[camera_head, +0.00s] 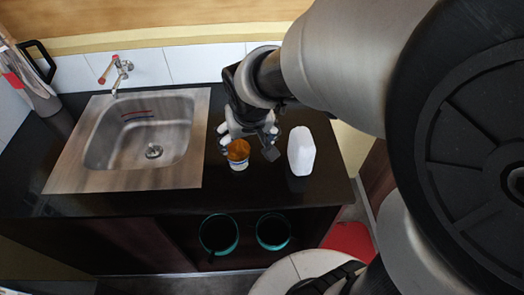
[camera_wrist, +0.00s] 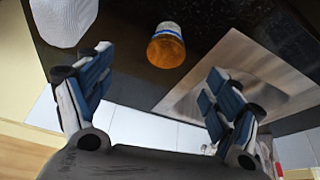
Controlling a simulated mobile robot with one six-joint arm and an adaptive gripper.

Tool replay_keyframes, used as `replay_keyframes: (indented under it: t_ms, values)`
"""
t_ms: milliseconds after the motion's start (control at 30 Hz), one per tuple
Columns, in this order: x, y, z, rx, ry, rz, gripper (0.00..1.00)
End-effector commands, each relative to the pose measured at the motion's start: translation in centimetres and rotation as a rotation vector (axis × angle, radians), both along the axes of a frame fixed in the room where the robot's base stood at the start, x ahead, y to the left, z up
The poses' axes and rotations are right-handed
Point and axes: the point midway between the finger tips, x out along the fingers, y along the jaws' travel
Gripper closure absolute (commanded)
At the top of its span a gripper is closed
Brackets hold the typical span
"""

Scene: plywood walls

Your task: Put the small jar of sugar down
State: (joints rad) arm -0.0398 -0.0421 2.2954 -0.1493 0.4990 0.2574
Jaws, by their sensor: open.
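The small jar (camera_head: 239,163) has an orange top and a pale body with a blue band. It seems to rest on the dark counter, between the sink and a white carton-like container. My gripper (camera_head: 249,146) is open, close behind and above the jar in the head view. In the wrist view the jar (camera_wrist: 167,46) lies beyond the gap between my spread fingers (camera_wrist: 155,78), with clear space between it and both fingers. Whether its base sits fully flat is hard to see.
The white container (camera_head: 301,151) stands just right of my gripper; it also shows in the wrist view (camera_wrist: 62,20). A steel sink (camera_head: 190,150) with a tap (camera_head: 122,68) is at left. Two teal-rimmed pots (camera_head: 219,234) sit below the counter's front edge.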

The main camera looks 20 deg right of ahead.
Motion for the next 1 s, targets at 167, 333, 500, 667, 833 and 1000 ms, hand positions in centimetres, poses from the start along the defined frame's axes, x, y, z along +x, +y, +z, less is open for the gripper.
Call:
replay_keyframes:
  t_ms: [167,333,500,667,833,1000]
  values:
    - [-7.7,-0.5,5.0,-0.001,-0.013,0.026,0.16]
    - [-14.1,-0.3,6.8,0.006,-0.013,0.064,0.16]
    - [-17.6,0.0,7.0,0.014,-0.011,0.094,0.16]
    - [-18.5,0.1,7.0,0.015,-0.008,0.102,0.16]
    - [-18.5,0.1,7.0,0.015,-0.008,0.102,0.16]
    - [-18.5,0.1,7.0,0.015,-0.009,0.102,0.16]
